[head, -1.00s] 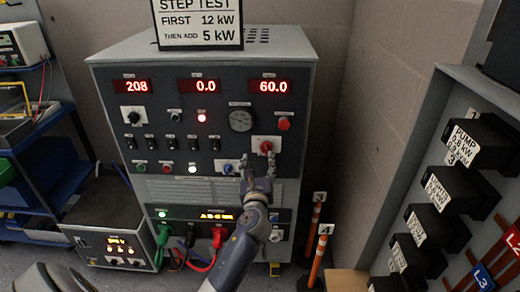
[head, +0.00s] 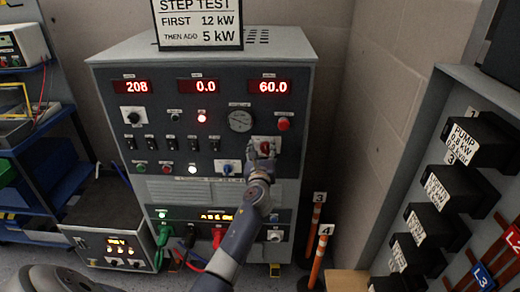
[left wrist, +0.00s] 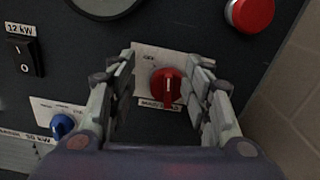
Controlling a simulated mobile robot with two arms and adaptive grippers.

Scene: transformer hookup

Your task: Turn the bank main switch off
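The main switch is a red rotary knob (left wrist: 167,87) on a pale plate, with a partly legible label under it. Its handle looks upright in the left wrist view. In the head view the knob (head: 265,147) is at the lower right of the grey load bank's panel (head: 205,160). My left gripper (left wrist: 165,72) is open, with one finger on each side of the knob and visible gaps to it. In the head view the left gripper (head: 262,152) partly covers the switch plate. My right gripper is not in view.
A blue knob (left wrist: 62,126) and a 12 kW rocker switch (left wrist: 28,55) sit left of the red knob. A red push button (left wrist: 250,12) is at the upper right. Orange posts (head: 316,250) stand right of the cabinet. Cables (head: 190,245) plug in low.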

